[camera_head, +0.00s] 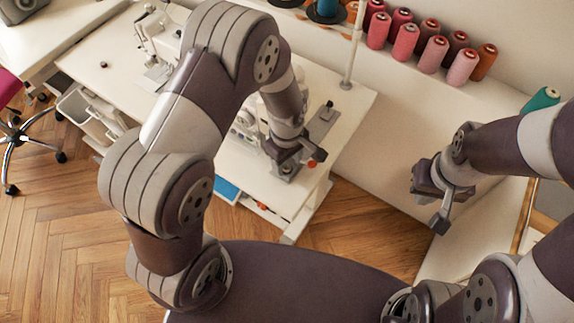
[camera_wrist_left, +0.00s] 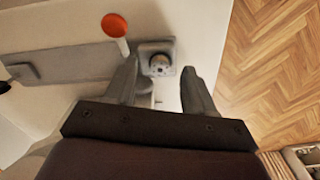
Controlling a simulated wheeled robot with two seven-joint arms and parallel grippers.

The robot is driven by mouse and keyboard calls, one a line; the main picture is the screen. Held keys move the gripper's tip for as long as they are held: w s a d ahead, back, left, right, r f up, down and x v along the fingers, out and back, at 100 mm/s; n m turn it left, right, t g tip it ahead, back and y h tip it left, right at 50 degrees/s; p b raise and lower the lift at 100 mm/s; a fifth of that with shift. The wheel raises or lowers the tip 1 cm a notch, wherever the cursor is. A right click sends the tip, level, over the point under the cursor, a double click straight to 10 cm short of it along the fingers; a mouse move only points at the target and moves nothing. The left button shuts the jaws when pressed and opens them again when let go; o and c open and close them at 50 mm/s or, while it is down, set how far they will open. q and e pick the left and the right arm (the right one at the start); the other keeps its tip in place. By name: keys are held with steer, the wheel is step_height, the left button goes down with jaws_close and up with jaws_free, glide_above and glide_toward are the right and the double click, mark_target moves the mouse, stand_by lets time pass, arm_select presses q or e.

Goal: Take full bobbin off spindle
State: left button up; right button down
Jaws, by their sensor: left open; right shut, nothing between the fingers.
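In the left wrist view a small round metallic piece, seemingly the bobbin on its spindle (camera_wrist_left: 160,65), sits on a square grey mount at one end of a grey winder plate (camera_wrist_left: 75,63). My left gripper (camera_wrist_left: 162,80) is open, with one finger on each side of this piece. I cannot tell whether either finger touches it. In the head view my left gripper (camera_head: 286,154) hides the bobbin; the winder plate (camera_head: 322,122) shows behind it. An orange-topped lever (camera_wrist_left: 115,26) stands beside the bobbin. My right gripper (camera_head: 440,218) is shut and empty, away to the right.
The winder sits near the edge of a white sewing table (camera_head: 352,108), beside a white sewing machine partly hidden by my left arm. Several thread cones (camera_head: 433,54) stand on a white surface at the back. Wooden floor (camera_head: 365,225) is open between the tables.

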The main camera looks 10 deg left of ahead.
arm_select(q)
steer(key=shift+f, duration=0.6)
jaws_close()
